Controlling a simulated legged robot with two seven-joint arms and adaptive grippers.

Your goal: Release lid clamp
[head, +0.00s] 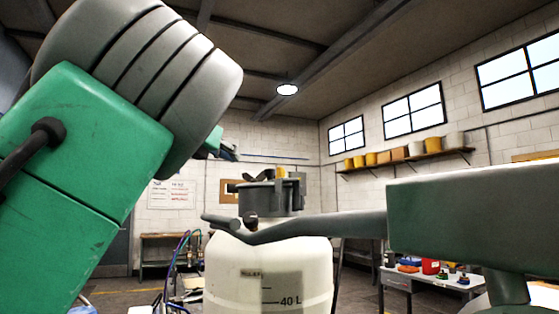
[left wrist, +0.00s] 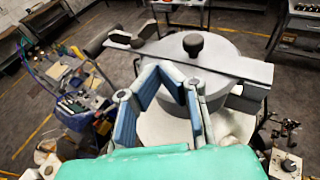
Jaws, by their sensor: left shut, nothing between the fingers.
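The white tank (head: 262,262), marked 40 L, stands ahead with a grey lid (head: 272,197) on top. In the left wrist view the lid (left wrist: 222,57) is round, with a dark knob (left wrist: 193,44) above it. A long grey bar (left wrist: 235,66) crosses the lid and has a dark grip at its left end. I cannot tell for sure which part is the clamp or its state. My left gripper (head: 228,151) is above and left of the lid in the head view. In the wrist view its blue-padded fingers (left wrist: 172,80) are shut and empty, in front of the lid. My right gripper is not in view.
A grey lever (head: 300,228) and thick grey bar (head: 470,215) cross the front right of the head view. A cart (left wrist: 75,90) with cables and small parts is left of the tank in the wrist view. A workbench (head: 425,278) stands behind right.

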